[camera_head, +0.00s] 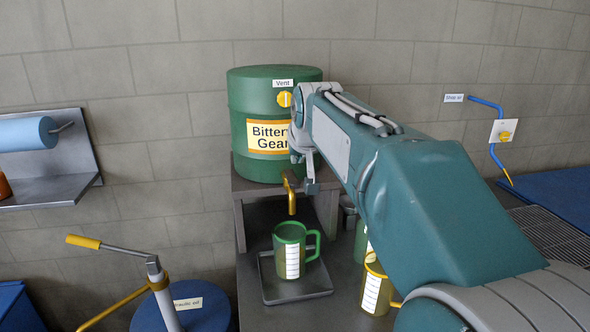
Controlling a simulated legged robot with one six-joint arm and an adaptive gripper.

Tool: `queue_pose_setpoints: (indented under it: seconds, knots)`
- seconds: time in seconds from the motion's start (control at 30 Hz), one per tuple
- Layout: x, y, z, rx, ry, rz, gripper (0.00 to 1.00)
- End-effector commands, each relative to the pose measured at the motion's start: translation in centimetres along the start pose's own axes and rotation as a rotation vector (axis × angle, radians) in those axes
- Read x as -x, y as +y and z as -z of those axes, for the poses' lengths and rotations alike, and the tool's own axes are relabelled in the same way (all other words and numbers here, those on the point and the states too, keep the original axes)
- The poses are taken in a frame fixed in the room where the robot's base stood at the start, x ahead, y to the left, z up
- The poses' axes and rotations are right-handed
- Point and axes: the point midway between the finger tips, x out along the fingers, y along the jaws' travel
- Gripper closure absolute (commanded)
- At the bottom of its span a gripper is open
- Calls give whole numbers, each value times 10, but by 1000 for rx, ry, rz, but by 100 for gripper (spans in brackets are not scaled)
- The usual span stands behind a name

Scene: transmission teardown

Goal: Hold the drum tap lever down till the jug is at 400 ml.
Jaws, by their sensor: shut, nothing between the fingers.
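The green drum (250,95) stands on a raised grey stand, its label partly hidden by my arm. Its brass tap (291,200) points down at the front. I cannot make out the tap lever clearly; my gripper covers that area. A green jug (283,257) with a white scale stands upright under the tap on a grey tray (285,296). The scale marks are too small to read, and I cannot tell the liquid level. No stream shows below the spout. My gripper (312,187) is shut and empty, just right of the tap; I cannot tell whether it touches the lever.
A yellow jug (373,292) and another green container (361,242) stand to the right, partly behind my arm. A yellow vent knob (285,99) is on the drum. A blue drum (190,312) with a yellow-handled pump (155,270) stands at lower left.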

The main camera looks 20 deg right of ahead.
Motion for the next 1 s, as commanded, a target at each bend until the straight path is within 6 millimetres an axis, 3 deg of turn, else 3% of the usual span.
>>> queue_pose_setpoints:
  seconds: [0.2, 0.37, 1.0]
  knots:
    - [44, 0, -1, 0, 3, 0, 100]
    - [62, 0, -2, 0, 1, 0, 100]
    - [68, -3, -10, 3, -7, 4, 100]
